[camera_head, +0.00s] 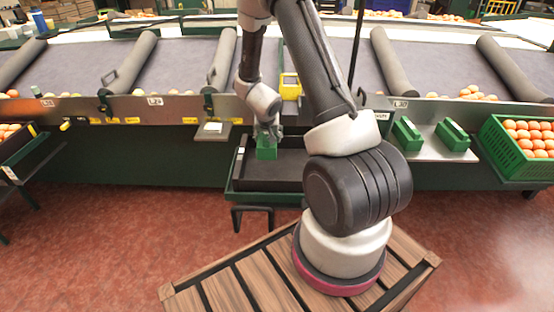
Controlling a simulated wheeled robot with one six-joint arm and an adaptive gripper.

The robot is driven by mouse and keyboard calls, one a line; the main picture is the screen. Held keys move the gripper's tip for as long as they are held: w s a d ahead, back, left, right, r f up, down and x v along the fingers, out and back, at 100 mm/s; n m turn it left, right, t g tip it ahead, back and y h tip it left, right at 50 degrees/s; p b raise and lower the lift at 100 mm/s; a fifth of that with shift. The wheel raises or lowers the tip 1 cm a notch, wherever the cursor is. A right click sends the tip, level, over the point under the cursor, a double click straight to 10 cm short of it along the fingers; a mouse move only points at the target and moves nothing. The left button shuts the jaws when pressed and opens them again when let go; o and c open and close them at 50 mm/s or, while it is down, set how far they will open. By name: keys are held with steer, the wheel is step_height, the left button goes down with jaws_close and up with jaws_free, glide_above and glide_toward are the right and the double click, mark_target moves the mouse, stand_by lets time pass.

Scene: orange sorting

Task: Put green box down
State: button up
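A small green box (266,152) is at my gripper (267,134), over the left part of a dark tray-like stand (262,184) with a green frame. My gripper points down, and its fingers meet the top of the box. It appears shut on the box, though the fingers are small in this view. I cannot tell whether the box bottom touches the dark surface. Two more green boxes, one (407,133) and another (452,135), sit on a grey shelf (428,152) to the right.
A green crate (504,152) full of oranges stands at the far right. Behind is a long sorting table (180,68) with grey rollers and loose oranges. My arm hides part of the table and the stand's right side. Red floor is open at left.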

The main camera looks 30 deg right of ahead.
step_height(320, 180, down, 8)
steer(key=shift+r, duration=0.15)
stand_by(0.4)
steer(key=o, duration=1.2)
